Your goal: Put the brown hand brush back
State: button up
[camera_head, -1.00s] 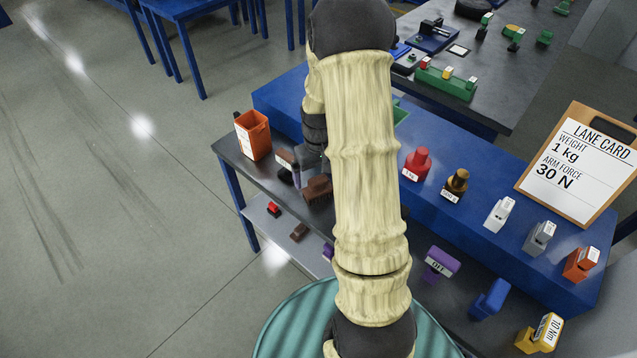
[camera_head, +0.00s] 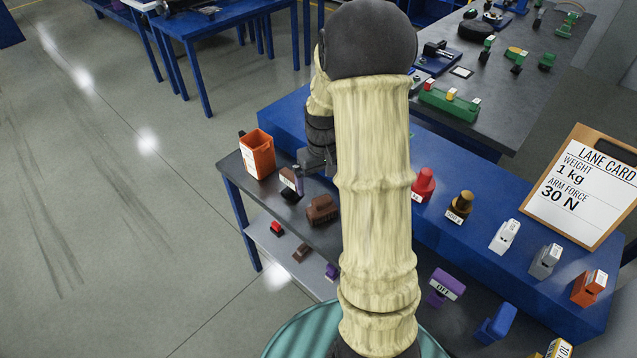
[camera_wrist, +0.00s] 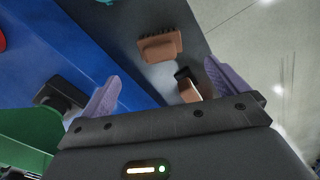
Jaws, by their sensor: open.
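A brown blocky object with a raised middle, which looks like the hand brush (camera_head: 322,209), sits on the grey bench top (camera_head: 240,180). In the wrist view the brush (camera_wrist: 160,46) lies beyond the fingertips and apart from them. My gripper (camera_head: 305,172) hangs just above and behind it in the head view, partly hidden by my arm. The wrist view shows both purple fingers of my gripper (camera_wrist: 162,82) spread wide with nothing held. A smaller brown piece (camera_head: 301,252) lies on the lower shelf.
An orange bin (camera_head: 257,153) stands at the bench's left end. A labelled item with a black base (camera_head: 291,194) is beside the brush. A blue raised ledge (camera_head: 285,118) runs behind. A red knob-like piece (camera_head: 424,182) and other labelled pieces stand to the right. A lane card (camera_head: 590,190) stands far right.

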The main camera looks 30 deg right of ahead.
jog(key=s+a+r+t, duration=0.1)
jog(key=s+a+r, duration=0.2)
jog(key=s+a, duration=0.3)
jog(key=s+a+r+t, duration=0.1)
jog(key=s+a+r, duration=0.2)
jog(key=s+a, duration=0.3)
jog(key=shift+s+a+n+t, duration=0.2)
jog(key=shift+a+n+t, duration=0.1)
jog(key=shift+a, duration=0.45)
jog(key=p+v, duration=0.2)
jog(key=w+p+v, duration=0.1)
jog(key=shift+s+r+p, duration=0.15)
jog(key=shift+r+p, duration=0.25)
jog(key=shift+r, duration=0.1)
